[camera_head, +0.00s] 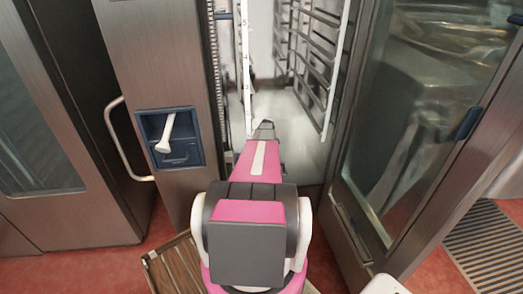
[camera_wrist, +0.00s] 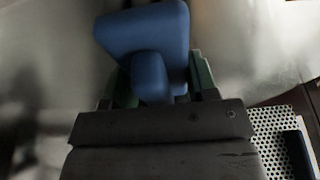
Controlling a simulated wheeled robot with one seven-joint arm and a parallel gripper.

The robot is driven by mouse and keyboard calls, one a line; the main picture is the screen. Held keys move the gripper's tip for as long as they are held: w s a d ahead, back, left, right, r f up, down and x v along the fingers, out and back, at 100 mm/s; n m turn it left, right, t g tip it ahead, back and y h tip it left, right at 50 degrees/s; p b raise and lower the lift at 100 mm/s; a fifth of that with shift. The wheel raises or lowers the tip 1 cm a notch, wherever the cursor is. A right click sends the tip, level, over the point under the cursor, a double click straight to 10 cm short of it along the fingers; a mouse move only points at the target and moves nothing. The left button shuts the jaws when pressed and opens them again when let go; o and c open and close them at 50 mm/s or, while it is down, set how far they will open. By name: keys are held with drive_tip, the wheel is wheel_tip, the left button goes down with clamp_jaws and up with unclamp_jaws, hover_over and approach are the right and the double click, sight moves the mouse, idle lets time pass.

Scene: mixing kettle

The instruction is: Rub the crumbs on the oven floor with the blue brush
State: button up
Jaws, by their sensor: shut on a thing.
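The blue brush (camera_wrist: 143,30) is in the wrist view, at the top middle, with its narrower part between the greenish fingers of my gripper (camera_wrist: 155,88). My gripper is shut on it. In the head view my pink and grey arm reaches forward into the open oven, and it hides the gripper and the brush. The pale oven floor (camera_head: 300,148) shows beyond the arm and on its right. I cannot make out any crumbs on it. In the wrist view a blurred pale surface lies behind the brush, and I cannot tell whether the brush touches it.
Wire racks (camera_head: 303,45) line the oven's right inner side. The glass oven door (camera_head: 400,110) stands open on the right. A steel front panel (camera_head: 160,60) with a white lever (camera_head: 165,133) in a blue recess is on the left. A slatted wooden thing (camera_head: 174,266) is on the red floor.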

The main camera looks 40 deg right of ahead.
drive_tip(key=shift+w+a, duration=0.1)
drive_tip(key=shift+a, duration=0.05)
drive_tip(key=shift+r, duration=2.95)
drive_tip(key=shift+r, duration=1.5)
